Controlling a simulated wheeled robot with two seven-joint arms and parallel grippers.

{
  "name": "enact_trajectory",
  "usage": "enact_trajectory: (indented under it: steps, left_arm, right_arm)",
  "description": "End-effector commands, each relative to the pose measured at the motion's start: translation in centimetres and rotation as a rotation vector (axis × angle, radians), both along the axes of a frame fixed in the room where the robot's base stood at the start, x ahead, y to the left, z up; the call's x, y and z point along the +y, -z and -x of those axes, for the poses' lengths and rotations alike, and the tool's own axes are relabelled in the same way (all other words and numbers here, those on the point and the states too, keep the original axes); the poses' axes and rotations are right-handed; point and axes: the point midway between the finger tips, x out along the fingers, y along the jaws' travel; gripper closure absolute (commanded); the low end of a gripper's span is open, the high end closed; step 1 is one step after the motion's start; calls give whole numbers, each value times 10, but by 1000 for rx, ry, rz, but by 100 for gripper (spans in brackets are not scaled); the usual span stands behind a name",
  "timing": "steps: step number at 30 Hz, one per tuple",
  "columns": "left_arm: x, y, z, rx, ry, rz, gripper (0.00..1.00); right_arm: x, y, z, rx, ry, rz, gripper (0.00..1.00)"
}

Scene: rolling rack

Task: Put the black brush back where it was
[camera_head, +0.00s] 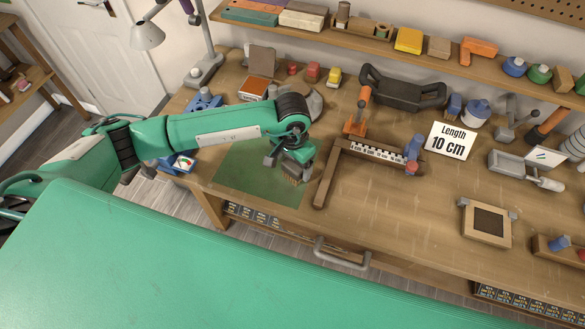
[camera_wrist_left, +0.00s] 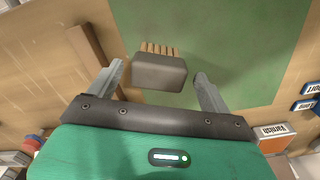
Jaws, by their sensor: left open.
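My left gripper (camera_head: 287,170) is over the green mat (camera_head: 240,173) on the workbench, pointing down. Its fingers (camera_wrist_left: 158,75) are open and apart. A dark grey-black block with tan bristles, the black brush (camera_wrist_left: 160,72), shows between the fingertips in the left wrist view, with a gap on each side. In the head view the brush (camera_head: 292,178) is partly hidden under the gripper. I cannot tell whether it rests on the mat. My right gripper is not in view.
A wooden frame with a ruler (camera_head: 366,152) is right of the mat, with a "Length 10 cm" sign (camera_head: 449,141) beyond. Tools and blocks line the bench's back. A shelf (camera_head: 350,38) runs above. A drawer handle (camera_head: 342,255) is in front.

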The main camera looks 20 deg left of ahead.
Motion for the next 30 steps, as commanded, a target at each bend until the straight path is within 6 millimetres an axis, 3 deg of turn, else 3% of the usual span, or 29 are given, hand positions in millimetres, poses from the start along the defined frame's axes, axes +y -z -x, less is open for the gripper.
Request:
enact_trajectory:
  steps: [1, 6, 15, 30]
  left_arm:
    - [0, -6, -2, -8, 2, 1, 18]
    - [0, -41, -2, -7, 2, 0, 18]
    - [0, -84, -1, -4, 1, 2, 18]
    - [0, -92, 0, -1, 0, 0, 18]
  right_arm:
    - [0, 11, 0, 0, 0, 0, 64]
    - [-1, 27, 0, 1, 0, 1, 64]
    - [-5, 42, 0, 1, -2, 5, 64]
    - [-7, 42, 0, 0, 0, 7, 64]
